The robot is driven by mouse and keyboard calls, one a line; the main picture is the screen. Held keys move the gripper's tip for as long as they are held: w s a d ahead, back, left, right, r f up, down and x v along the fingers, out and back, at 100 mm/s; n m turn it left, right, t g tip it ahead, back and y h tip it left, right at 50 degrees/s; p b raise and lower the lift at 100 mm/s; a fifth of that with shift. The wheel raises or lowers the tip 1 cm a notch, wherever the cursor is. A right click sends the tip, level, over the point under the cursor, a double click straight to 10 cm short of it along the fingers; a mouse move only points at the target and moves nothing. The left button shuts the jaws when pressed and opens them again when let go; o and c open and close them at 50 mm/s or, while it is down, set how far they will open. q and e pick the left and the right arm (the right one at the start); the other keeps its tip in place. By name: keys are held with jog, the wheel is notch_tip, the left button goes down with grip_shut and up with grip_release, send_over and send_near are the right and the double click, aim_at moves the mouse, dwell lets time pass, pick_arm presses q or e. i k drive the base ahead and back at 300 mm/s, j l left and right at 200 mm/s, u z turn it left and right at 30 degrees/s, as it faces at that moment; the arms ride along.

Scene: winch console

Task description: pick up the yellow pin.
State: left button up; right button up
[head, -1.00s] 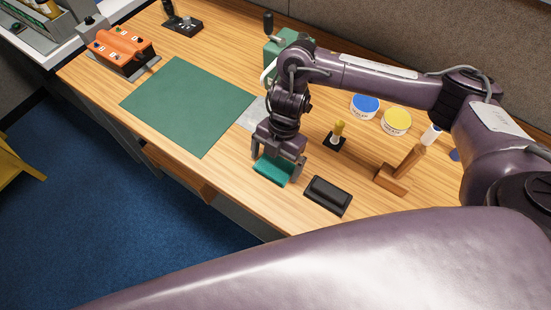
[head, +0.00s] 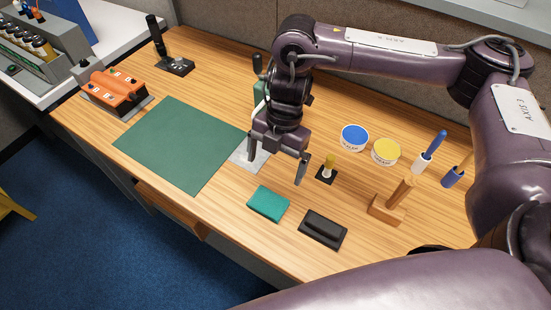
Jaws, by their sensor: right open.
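The yellow pin (head: 330,161) stands upright in the head view, its lower part white, on a small black base (head: 326,175) right of centre on the wooden table. My right gripper (head: 275,172) points down to the left of the pin, its two fingers spread apart with nothing between them. Its right finger is close to the pin's base in the picture, but I cannot tell whether they touch. My left gripper is not in view.
A teal block (head: 268,203) and a black block (head: 323,229) lie in front. Blue-lidded (head: 354,137) and yellow-lidded (head: 386,151) tubs, a wooden stand (head: 388,208) and blue-handled tools (head: 429,152) are to the right. A green mat (head: 180,145) lies left; an orange control box (head: 114,90) stands beyond.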

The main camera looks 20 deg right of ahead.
aim_at(329, 164)
jog(key=k, duration=1.5)
